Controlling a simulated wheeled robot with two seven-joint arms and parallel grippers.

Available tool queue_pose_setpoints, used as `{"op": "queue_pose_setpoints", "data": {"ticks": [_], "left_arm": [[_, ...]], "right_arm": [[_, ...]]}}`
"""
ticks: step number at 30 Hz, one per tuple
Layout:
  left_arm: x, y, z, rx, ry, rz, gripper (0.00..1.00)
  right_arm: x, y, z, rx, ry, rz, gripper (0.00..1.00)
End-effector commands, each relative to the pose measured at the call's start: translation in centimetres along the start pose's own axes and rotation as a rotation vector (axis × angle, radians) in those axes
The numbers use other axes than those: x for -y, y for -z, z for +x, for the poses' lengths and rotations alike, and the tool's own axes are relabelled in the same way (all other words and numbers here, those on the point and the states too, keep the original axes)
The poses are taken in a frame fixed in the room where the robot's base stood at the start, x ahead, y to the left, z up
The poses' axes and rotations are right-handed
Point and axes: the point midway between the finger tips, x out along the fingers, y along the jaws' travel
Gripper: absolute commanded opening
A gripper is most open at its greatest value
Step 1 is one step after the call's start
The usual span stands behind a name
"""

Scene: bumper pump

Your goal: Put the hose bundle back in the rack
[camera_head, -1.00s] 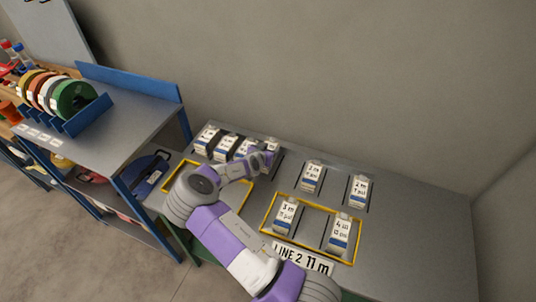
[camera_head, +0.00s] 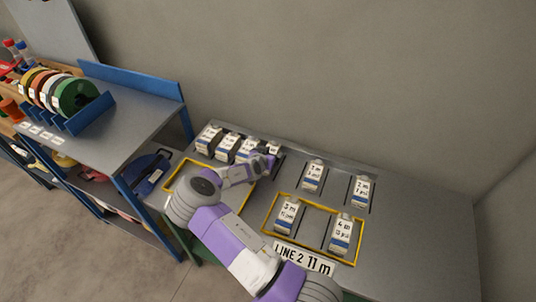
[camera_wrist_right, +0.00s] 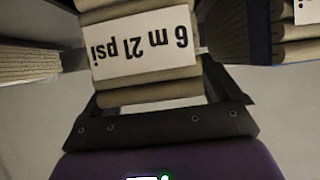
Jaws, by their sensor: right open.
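Several hose bundles with white labels and blue bands stand in a row of slots at the back left of the grey rack table (camera_head: 410,250). My right gripper (camera_head: 268,161) is at the right end of this row, by the end bundle (camera_head: 272,148). In the right wrist view a tan bundle labelled "6 m 21 psi" (camera_wrist_right: 145,45) lies in front of the open right gripper (camera_wrist_right: 157,95), between its dark fingers. I cannot tell whether the fingers touch it. Other bundles flank it. My left gripper is out of view.
Separate bundles labelled 1 m (camera_head: 313,177) and 2 m (camera_head: 361,190) stand farther right. A yellow frame (camera_head: 300,248) holds bundles labelled 3 m (camera_head: 286,215) and 4 m (camera_head: 341,236), behind a "LINE 2 11 m" sign (camera_head: 303,258). A blue-framed shelf (camera_head: 130,110) stands left.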

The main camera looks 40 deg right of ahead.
Motion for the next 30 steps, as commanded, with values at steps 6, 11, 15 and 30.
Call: {"op": "queue_pose_setpoints", "data": {"ticks": [6, 11, 15, 30], "left_arm": [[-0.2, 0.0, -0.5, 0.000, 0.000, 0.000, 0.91], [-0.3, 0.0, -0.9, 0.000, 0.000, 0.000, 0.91], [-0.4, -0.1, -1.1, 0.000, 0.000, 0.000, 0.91], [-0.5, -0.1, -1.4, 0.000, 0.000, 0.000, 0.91]], "right_arm": [[0.1, 0.3, -2.2, 0.000, 0.002, 0.000, 0.91], [0.1, 0.3, -5.7, 0.000, 0.003, 0.000, 0.91], [0.1, 0.3, -8.6, 0.000, 0.003, -0.002, 0.91], [0.0, 0.2, -12.1, 0.000, 0.000, 0.000, 0.91]]}}
